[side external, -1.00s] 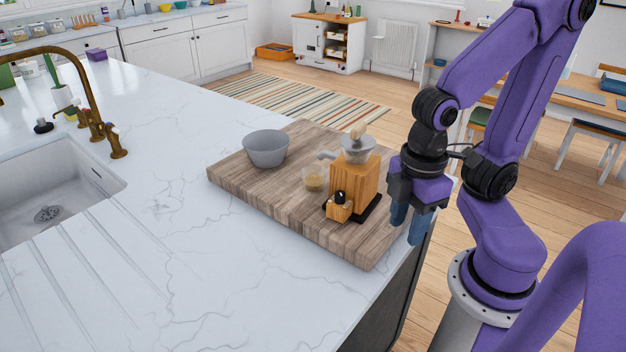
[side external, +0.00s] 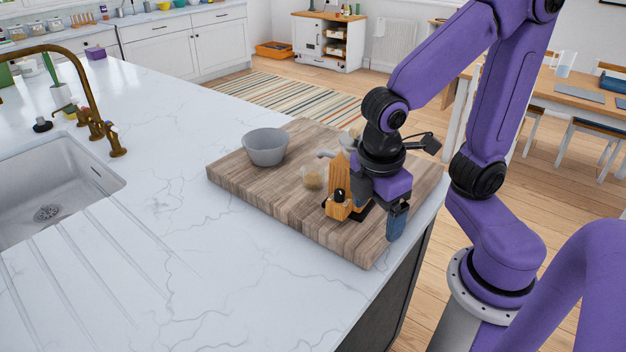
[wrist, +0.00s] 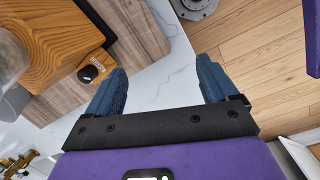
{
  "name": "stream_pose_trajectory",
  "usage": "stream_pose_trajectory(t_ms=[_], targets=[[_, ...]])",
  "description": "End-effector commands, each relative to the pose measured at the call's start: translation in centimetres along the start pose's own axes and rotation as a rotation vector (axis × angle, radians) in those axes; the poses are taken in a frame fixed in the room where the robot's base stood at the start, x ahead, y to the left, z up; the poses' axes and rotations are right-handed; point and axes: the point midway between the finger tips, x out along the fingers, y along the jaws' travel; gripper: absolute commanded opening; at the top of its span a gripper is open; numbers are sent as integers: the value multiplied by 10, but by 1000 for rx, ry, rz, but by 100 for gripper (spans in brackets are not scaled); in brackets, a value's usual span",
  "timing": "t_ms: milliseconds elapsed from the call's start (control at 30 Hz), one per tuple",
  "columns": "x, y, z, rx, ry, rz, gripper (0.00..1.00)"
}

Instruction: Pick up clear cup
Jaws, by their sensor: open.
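The clear cup (side external: 314,177) is small and see-through with something tan in it. It stands on the wooden board, just left of the wooden grinder (side external: 342,190) in the side view. My gripper (side external: 378,222) is at the right side of the grinder, near the board's right end, and hides part of the grinder. In the wrist view my gripper (wrist: 160,88) has its two blue fingers wide apart with nothing between them. The grinder (wrist: 60,45) shows at the upper left there. I cannot make out the clear cup for certain in the wrist view.
The thick wooden board (side external: 270,205) lies on the white marble counter (side external: 180,240). A grey bowl (side external: 265,147) stands at its back left. The counter edge is close to my gripper, with floor beyond. A sink (side external: 55,195) is at the left; the counter between is clear.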

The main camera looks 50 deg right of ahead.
Motion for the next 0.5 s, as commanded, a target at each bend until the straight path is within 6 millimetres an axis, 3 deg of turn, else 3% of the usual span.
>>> stream_pose_trajectory(t_ms=[500], targets=[[3,122,-92,-239,-561,158,87]])
